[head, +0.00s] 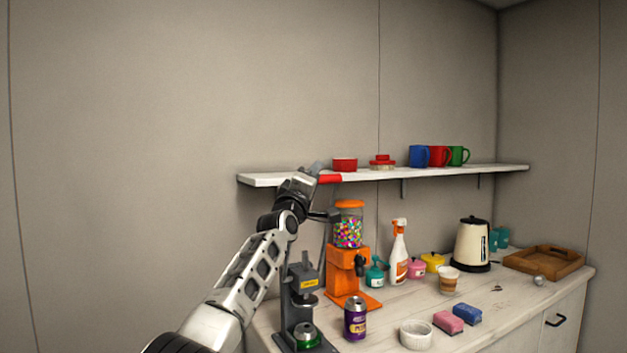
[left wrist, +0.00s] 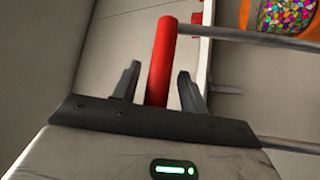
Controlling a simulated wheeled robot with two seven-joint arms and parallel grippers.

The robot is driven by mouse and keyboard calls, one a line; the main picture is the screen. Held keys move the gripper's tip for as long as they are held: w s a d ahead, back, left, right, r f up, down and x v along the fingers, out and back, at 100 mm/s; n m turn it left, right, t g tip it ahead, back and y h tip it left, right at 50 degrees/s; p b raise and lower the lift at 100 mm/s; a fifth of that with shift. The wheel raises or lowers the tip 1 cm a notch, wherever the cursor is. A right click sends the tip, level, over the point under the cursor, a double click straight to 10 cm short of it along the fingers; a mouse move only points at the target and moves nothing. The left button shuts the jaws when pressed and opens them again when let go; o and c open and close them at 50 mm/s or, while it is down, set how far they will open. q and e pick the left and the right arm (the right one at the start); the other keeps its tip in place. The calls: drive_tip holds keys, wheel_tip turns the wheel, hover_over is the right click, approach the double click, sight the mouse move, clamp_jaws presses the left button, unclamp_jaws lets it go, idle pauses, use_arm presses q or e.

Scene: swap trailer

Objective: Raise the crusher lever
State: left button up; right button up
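The can crusher (head: 302,297) is a dark grey upright device at the left end of the counter, with a short green can (head: 306,336) at its base. The red handle (head: 330,180) of its lever is high above the body, near the shelf's front edge in the picture. My left gripper (head: 316,172) is up at this handle. In the left wrist view the red handle (left wrist: 161,60) stands between the two open fingers (left wrist: 158,80), with a gap visible on both sides. A grey metal bar joins the handle's upper end. My right gripper is not in view.
A white shelf (head: 453,172) with red pieces and mugs hangs close behind my gripper. An orange gumball machine (head: 347,272) stands right of the crusher, a purple can (head: 355,318) in front. A spray bottle, small pots, a kettle (head: 472,245) and a wooden tray stand farther right.

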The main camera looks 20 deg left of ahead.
use_arm(q)
drive_tip(key=shift+d, duration=0.1)
drive_tip(key=shift+s+d+f+b, duration=0.25)
drive_tip(key=shift+s+b, duration=0.05)
drive_tip(key=shift+s, duration=0.2)
drive_tip(key=b+v, duration=0.3)
drive_tip(key=v, duration=1.1)
drive_tip(key=shift+s+a+b, duration=0.3)
drive_tip(key=shift+s+b, duration=0.05)
drive_tip(key=shift+s, duration=0.05)
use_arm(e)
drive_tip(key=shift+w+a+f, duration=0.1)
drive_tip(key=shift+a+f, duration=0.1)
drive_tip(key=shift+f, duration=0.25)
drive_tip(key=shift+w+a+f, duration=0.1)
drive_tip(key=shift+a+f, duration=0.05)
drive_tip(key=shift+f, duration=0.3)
use_arm(q)
drive_tip(key=shift+f, duration=0.1)
